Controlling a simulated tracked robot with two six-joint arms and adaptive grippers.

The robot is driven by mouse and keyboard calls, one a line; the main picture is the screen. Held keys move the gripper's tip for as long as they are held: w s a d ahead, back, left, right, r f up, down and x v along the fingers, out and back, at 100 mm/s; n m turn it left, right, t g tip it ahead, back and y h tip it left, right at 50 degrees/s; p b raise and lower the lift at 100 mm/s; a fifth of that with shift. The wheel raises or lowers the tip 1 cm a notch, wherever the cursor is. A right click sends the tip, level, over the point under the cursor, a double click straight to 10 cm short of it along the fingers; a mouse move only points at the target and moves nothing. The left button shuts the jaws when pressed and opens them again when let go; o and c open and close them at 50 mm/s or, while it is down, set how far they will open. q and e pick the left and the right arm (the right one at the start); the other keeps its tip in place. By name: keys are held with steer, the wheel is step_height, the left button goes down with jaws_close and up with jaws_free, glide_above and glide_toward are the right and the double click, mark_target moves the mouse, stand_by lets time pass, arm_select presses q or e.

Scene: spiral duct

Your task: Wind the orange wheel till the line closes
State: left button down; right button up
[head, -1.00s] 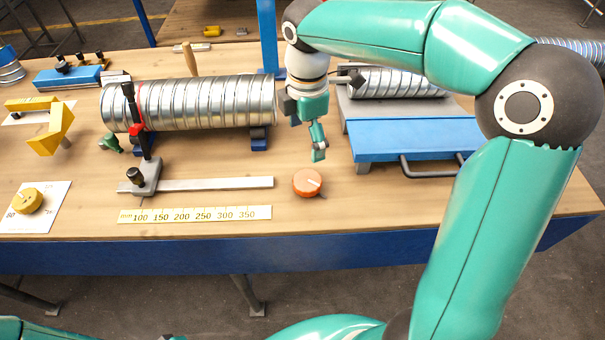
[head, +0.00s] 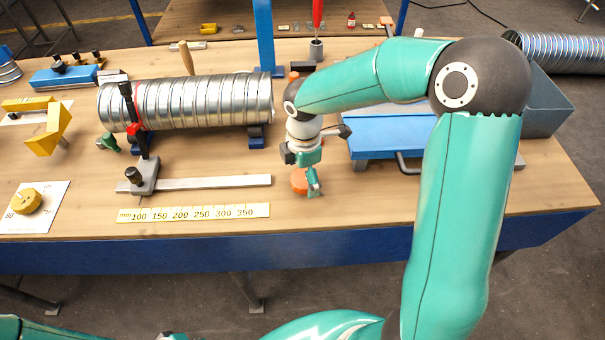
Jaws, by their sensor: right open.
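The orange wheel (head: 299,181) lies on the wooden bench just right of the steel ruler bar; its right part is hidden behind my right gripper. My right gripper (head: 314,187) points down at the wheel's right side, open. I cannot tell whether its fingers touch the wheel. The ribbed spiral duct (head: 200,101) rests on blue supports at the back left. A black upright gauge with a red part (head: 135,128) stands at the duct's left end, on a slide with the steel bar (head: 215,183). My left gripper is not in view.
A yellow millimetre scale (head: 193,213) lies in front of the bar. A yellow knob (head: 26,201) on a white card and a yellow bracket (head: 45,137) are at left. A blue plate (head: 380,137) stands behind my right arm. The front bench edge is clear.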

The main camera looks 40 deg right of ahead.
steer(key=c, duration=1.1)
steer(key=shift+w, duration=0.1)
